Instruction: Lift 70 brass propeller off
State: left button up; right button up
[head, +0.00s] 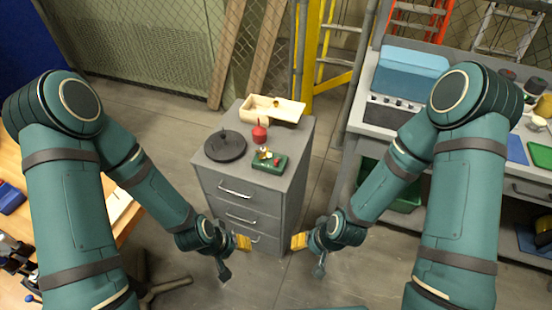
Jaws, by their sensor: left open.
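A green block-like fixture (269,162) stands on top of the grey drawer cabinet (228,181), near its front right. A small brass-coloured part with red and white bits (264,153) sits on the fixture; it is too small to tell whether this is the brass propeller. My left gripper (235,257) is open and empty, in front of the cabinet, low and left of the fixture. My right gripper (308,257) looks spread in the same way, empty, in front and to the right of the cabinet. Both are apart from the fixture.
On the cabinet top, a black round plate with pegs (225,146) is at left, a red bottle-like item (259,134) behind the fixture, and a cream tray (290,112) holding a small brass-coloured piece at the back. A workbench (376,117) stands at right. Floor between is free.

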aim_at(264, 153)
jog(key=z, duration=1.2)
jog(key=i+j+z, duration=0.1)
jog(key=j+z, duration=0.4)
jog(key=j, duration=0.2)
jog(key=i, duration=0.05)
